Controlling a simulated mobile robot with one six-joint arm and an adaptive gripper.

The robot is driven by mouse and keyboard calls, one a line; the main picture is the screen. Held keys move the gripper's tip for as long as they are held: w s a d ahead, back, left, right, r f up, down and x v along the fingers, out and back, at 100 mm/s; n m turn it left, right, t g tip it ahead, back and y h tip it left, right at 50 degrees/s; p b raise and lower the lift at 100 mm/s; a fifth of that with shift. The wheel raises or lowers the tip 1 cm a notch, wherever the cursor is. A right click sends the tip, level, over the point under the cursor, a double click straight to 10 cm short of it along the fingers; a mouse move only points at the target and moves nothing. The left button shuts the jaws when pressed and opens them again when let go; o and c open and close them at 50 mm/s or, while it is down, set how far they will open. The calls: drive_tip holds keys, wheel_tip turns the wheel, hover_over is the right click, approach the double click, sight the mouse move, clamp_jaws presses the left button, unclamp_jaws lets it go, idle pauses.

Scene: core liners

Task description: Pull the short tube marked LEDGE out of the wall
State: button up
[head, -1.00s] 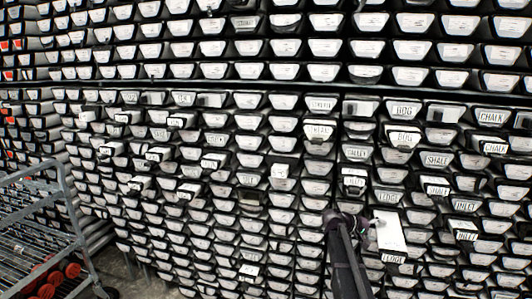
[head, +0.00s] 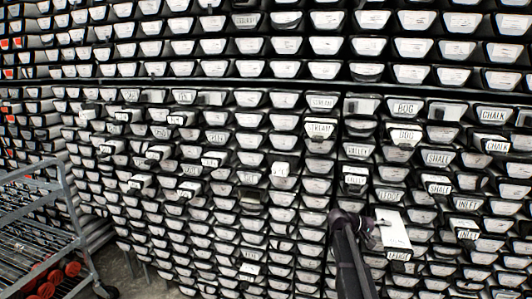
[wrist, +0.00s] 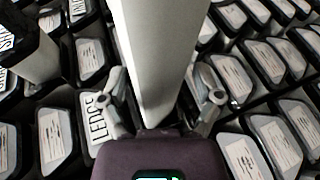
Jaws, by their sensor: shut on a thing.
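A white short tube with LEDGE on its front label (head: 399,254) sticks out of the wall in the head view. My gripper (head: 371,232) is at its left side, and my dark arm comes up from below. In the wrist view the pale tube (wrist: 155,55) runs between the two fingers of my gripper (wrist: 165,108), which are shut on its sides. The tube's front label is hidden there. A second label reading LEDGE sits in the wall (head: 391,196) above the tube, and one shows beside my left finger in the wrist view (wrist: 55,135).
Other short tubes stick out nearby, marked STREAM (head: 319,133), SHALE (head: 438,187), INLET (head: 467,233) and CHALK (head: 497,146). Rows of labelled tube ends fill the wall. A metal cart (head: 40,215) with red items stands at the lower left.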

sight(394, 256)
drive_tip(key=shift+s, duration=0.3)
drive_tip(key=shift+s+a, duration=0.25)
drive_tip(key=shift+s, duration=0.75)
drive_tip(key=shift+s+a+r, duration=0.1)
drive_tip(key=shift+s+a, duration=0.4)
drive_tip(key=shift+s, duration=1.2)
drive_tip(key=shift+s+a, duration=0.5)
drive_tip(key=shift+s, duration=1.15)
drive_tip(key=shift+s+a+r, duration=0.1)
drive_tip(key=shift+s+a, duration=0.4)
drive_tip(key=shift+s, duration=1.2)
drive_tip(key=shift+c, duration=0.3)
drive_tip(key=shift+r, duration=0.1)
